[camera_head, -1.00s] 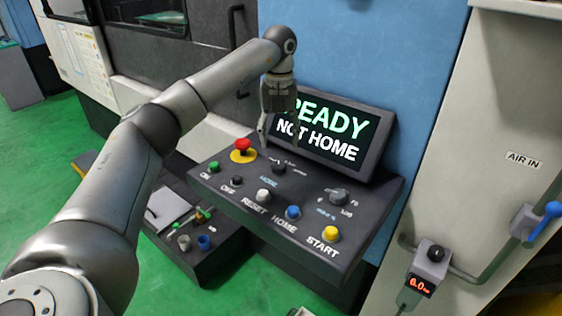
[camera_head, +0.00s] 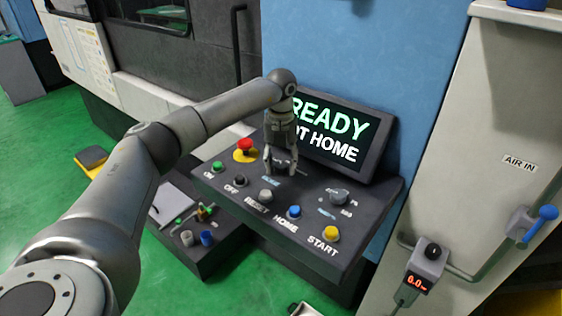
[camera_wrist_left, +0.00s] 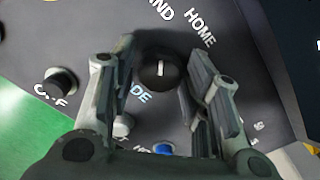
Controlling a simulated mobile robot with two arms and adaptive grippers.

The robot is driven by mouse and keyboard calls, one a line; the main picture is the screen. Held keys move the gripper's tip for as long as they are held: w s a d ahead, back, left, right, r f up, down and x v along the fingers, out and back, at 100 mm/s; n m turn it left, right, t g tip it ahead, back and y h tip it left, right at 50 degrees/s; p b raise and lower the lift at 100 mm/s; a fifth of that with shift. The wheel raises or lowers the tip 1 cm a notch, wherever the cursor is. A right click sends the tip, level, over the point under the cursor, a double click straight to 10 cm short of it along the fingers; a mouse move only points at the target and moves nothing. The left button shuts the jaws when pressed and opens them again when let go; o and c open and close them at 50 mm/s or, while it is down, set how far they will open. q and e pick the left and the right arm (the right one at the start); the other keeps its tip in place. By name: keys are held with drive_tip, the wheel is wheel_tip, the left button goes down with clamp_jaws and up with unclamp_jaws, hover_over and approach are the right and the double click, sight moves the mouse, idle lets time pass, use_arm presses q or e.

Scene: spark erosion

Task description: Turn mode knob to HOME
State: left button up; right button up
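The mode knob (camera_wrist_left: 160,68) is round and black with a short white pointer mark. In the left wrist view it sits between the two fingers of my left gripper (camera_wrist_left: 158,85), with a gap visible on the right side. The labels HOME (camera_wrist_left: 201,29) and a partly cut "AND" stand above it. In the head view my left gripper (camera_head: 281,168) points down at the panel, its fingers apart and largely hiding the knob.
The sloped control panel (camera_head: 228,198) carries a red emergency button (camera_head: 244,146), several coloured push buttons and another knob (camera_head: 338,195). A screen (camera_head: 375,115) behind reads READY and NOT HOME, partly covered by my gripper. A dark tray with small items stands lower left.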

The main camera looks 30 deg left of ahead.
use_arm(q)
drive_tip(key=c, duration=0.6)
drive_tip(key=shift+m, duration=0.5)
drive_tip(key=m+b, duration=0.1)
drive_tip(key=m, duration=0.2)
drive_tip(key=shift+m, duration=0.3)
drive_tip(key=shift+r+m, duration=0.1)
drive_tip(key=shift+m, duration=2)
drive_tip(key=o, duration=1.1)
